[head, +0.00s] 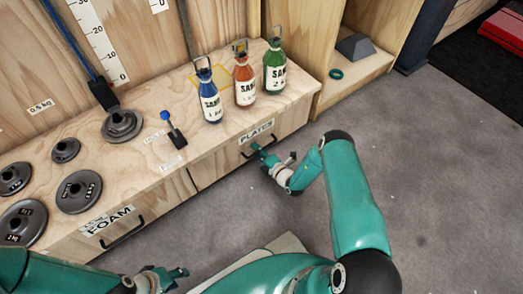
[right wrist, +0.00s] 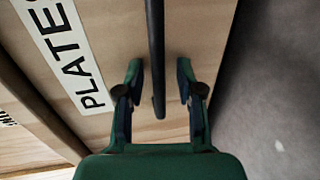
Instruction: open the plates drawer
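The plates drawer (head: 218,165) is in the front of the wooden bench, under a white PLATES label (head: 257,131). Its front looks flush with the bench, so it appears closed. My right gripper (head: 262,151) is at the drawer front, just below the label. In the right wrist view, the black bar handle (right wrist: 155,50) runs between the two fingers of the right gripper (right wrist: 159,70), with a gap on each side. The gripper is open around the handle. My left gripper (head: 177,272) is low in the head view, away from the drawers; its finger opening is unclear.
A FOAM drawer with its own handle (head: 123,232) is to the left. Blue (head: 209,100), orange (head: 245,88) and green (head: 274,75) sand bottles stand on the bench top, above the plates drawer. Several grey weight discs lie further left. The grey floor (head: 430,190) before the bench is clear.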

